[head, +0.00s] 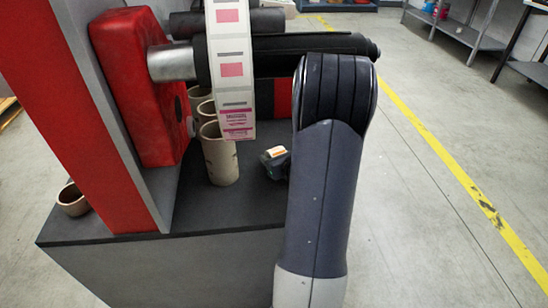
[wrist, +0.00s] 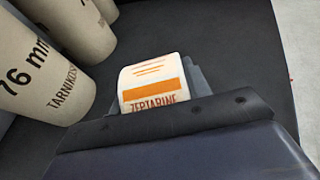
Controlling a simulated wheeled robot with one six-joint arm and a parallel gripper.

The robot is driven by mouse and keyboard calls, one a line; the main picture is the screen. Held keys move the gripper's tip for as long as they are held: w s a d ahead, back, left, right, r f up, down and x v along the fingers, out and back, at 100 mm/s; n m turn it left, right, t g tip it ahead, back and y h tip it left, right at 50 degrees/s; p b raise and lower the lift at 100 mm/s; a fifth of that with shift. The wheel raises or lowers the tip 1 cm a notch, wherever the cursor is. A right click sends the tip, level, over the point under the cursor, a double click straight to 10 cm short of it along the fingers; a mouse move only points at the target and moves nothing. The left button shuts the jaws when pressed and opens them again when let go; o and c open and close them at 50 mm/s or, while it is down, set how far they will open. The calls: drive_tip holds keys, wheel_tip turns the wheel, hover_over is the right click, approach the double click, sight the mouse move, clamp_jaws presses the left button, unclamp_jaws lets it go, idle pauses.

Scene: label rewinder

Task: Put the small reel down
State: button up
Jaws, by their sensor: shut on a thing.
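The small reel (wrist: 152,82) is white with an orange band and the word ZEPTABINE. It also shows in the head view (head: 276,151) as a small white and orange patch. My gripper (wrist: 165,98) is shut on the reel, with dark jaw parts in front of it and behind it. In the head view my gripper (head: 273,164) is low over the dark machine deck (head: 240,205), right of the cardboard cores. The reel's lower part is hidden by the gripper. I cannot tell whether the reel touches the deck.
Cardboard cores (head: 220,155) stand close left of my gripper; one reads 76 mm in the wrist view (wrist: 40,75). A label web (head: 232,70) hangs from the rollers above. A red machine housing (head: 140,85) is at left. The front deck is clear.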

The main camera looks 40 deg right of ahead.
drive_tip(key=shift+f, duration=0.1)
drive_tip(key=shift+f, duration=0.1)
drive_tip(key=o, duration=1.1)
drive_tip(key=shift+c, duration=0.2)
